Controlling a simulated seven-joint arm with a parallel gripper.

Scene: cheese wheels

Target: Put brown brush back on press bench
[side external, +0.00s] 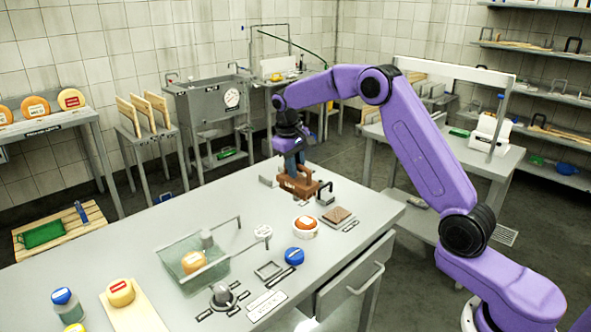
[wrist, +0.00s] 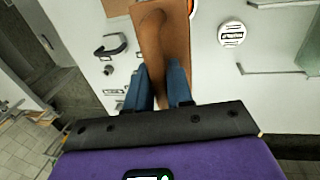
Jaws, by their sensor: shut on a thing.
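The brown brush (side external: 298,184) is in my gripper (side external: 294,160) over the back edge area of the large grey table (side external: 150,240) in the side view. In the wrist view the brush (wrist: 155,40) runs between my two blue fingers (wrist: 166,85), which are closed on its handle. I cannot tell whether its underside touches the tabletop. A label that could mark the press bench is not readable, so I cannot tell which table it is.
Near the brush are a black handle (side external: 325,193), a brown square pad (side external: 338,215) and an orange-topped round tub (side external: 305,226). A clear tray (side external: 190,265) holds a cheese wheel. A table with a white frame (side external: 455,70) stands at the right.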

